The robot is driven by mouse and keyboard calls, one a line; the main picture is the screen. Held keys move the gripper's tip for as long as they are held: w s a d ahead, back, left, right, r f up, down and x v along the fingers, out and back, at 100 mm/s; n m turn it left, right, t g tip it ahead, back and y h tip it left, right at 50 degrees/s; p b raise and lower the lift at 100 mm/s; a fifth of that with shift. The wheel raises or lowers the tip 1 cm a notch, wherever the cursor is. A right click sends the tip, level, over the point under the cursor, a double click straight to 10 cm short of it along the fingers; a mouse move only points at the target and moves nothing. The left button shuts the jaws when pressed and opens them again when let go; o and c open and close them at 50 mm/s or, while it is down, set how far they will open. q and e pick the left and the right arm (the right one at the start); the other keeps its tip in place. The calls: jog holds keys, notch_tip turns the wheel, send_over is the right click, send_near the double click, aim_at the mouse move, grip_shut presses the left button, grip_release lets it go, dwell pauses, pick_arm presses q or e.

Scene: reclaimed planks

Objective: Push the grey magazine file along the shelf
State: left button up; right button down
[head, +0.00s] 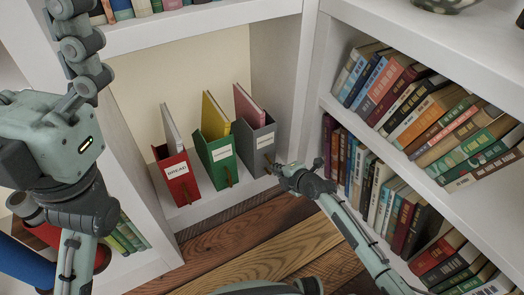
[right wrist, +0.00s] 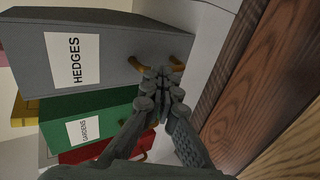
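The grey magazine file (head: 253,140), labelled HEDGES in the right wrist view (right wrist: 92,55), stands upright on the white shelf, rightmost of three files, with a pink book in it. My right gripper (head: 274,170) is at its front, low down by its brown handle. In the right wrist view, the fingers (right wrist: 164,74) are brought together and cover the handle's middle. I cannot tell whether they touch or hold the handle. My left gripper (head: 82,42) is raised at the upper left, away from the files, partly out of frame; its fingertips do not show clearly.
A green file (head: 220,158) and a red file (head: 178,176) stand left of the grey one. A white upright (head: 308,85) bounds the bay on the right, with a narrow gap of bare shelf before it. Bookshelves full of books (head: 425,105) lie beyond. Plank floor (head: 260,235) is below.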

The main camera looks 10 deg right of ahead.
jog(key=shift+w+a, duration=0.2)
jog(key=shift+w, duration=0.3)
jog(key=shift+w+a, duration=0.15)
jog(key=shift+w, duration=0.3)
jog(key=shift+s, duration=0.1)
jog(key=s+p, duration=0.1)
jog(key=s, duration=0.1)
jog(key=s+d+p, duration=0.1)
jog(key=shift+s+d, duration=0.2)
jog(key=shift+s, duration=0.15)
